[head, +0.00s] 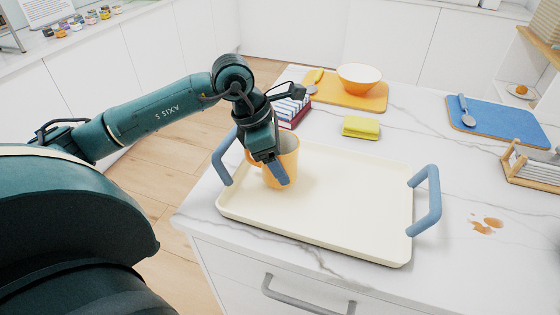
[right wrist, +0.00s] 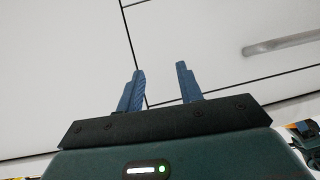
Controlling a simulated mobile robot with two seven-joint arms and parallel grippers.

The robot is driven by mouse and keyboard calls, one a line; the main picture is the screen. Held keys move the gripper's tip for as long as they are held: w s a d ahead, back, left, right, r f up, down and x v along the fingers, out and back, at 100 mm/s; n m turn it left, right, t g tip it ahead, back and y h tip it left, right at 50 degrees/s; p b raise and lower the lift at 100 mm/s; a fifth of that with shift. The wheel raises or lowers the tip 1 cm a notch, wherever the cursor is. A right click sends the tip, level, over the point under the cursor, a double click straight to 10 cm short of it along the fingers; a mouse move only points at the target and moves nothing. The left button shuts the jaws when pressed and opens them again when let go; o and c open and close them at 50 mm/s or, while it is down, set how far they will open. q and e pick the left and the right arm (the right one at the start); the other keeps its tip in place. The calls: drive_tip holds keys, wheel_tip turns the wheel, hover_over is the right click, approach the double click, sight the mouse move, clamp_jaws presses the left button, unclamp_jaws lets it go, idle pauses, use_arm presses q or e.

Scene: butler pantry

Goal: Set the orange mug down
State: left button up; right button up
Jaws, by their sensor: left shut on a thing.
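The orange mug (head: 288,157) is at the left end of the cream tray (head: 345,205), upright. My left gripper (head: 275,170) is shut on the mug from above, and its fingers and wrist hide part of the mug. The mug's base appears at the tray's surface, but I cannot tell whether it touches. My right gripper (right wrist: 160,90) shows only in the right wrist view. Its two blue fingers are apart with nothing between them, in front of white cabinet fronts.
The tray has blue handles (head: 428,200) at both ends. Behind it are a yellow sponge (head: 360,127) and an orange board (head: 365,100) with a bowl (head: 359,78). An orange-brown spill (head: 486,225) marks the counter. Most of the tray is bare.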

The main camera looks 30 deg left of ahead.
use_arm(q)
drive_tip(key=shift+f, duration=0.6)
drive_tip(key=shift+f, duration=0.15)
drive_tip(key=o, duration=1.2)
